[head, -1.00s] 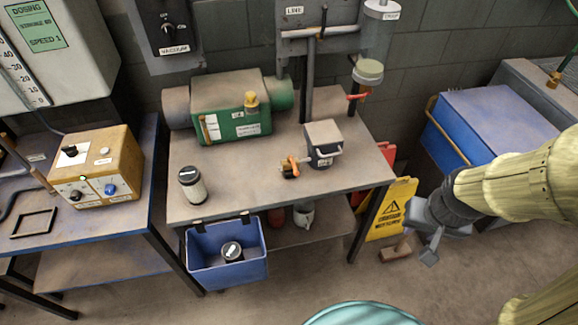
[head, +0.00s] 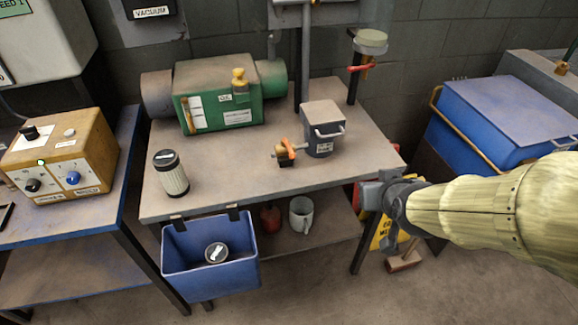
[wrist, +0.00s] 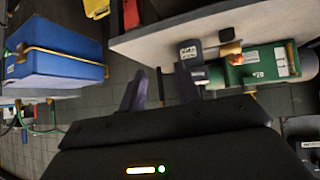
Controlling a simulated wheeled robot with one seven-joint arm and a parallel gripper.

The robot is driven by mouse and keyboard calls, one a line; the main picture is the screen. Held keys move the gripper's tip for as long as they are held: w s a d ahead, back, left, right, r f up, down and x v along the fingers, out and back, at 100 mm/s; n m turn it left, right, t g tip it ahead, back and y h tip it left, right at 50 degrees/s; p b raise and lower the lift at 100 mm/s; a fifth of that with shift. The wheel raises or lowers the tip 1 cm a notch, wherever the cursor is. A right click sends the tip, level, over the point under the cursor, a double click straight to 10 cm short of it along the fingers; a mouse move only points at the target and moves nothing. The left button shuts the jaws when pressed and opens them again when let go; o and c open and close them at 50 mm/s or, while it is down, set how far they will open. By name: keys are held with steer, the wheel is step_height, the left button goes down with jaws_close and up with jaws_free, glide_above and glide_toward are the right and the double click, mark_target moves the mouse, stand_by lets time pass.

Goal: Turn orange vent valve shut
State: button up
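The valve with an orange handle (head: 288,147) sits on the left side of a grey lidded vessel (head: 323,128) on the middle table. Its handle stands up at a slant over a brass-coloured body. My gripper (head: 366,194) is at the table's front right corner, to the right of and nearer than the valve, and apart from it. In the wrist view the two fingers of my gripper (wrist: 161,88) are spread with nothing between them.
A green pump (head: 218,98) stands behind the valve, and a black-capped jar (head: 171,173) at the table's left. A red handle (head: 362,68) hangs under a filter at the back. A blue bin (head: 210,258) hangs in front. The tabletop before the valve is clear.

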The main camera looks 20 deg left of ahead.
steer(key=s+a+f+n+t+y+b, duration=0.1)
steer(key=a+f+n+t+y+b, duration=0.1)
steer(key=a+b, duration=0.4)
steer(key=s+a+f+n+t+y+b, duration=0.1)
steer(key=a+y+b, duration=0.4)
steer(key=b, duration=0.8)
step_height(320, 180, down, 2)
steer(key=a+n+t, duration=0.1)
steer(key=a+t, duration=0.1)
steer(key=shift+a+f+n+t, duration=0.2)
steer(key=shift+a+n+t, duration=0.1)
steer(key=shift+t, duration=0.1)
steer(key=p, duration=1)
glide_toward(289, 146)
steer(key=shift+v, duration=0.95)
steer(key=shift+f+p, duration=0.15)
steer(key=shift+p, duration=0.3)
steer(key=p+x, duration=0.3)
steer(key=p, duration=0.2)
steer(key=shift+p, duration=0.35)
steer(key=x, duration=0.8)
steer(key=shift+w+a+f, duration=0.1)
steer(key=shift+w+a, duration=0.15)
steer(key=shift+w, duration=0.1)
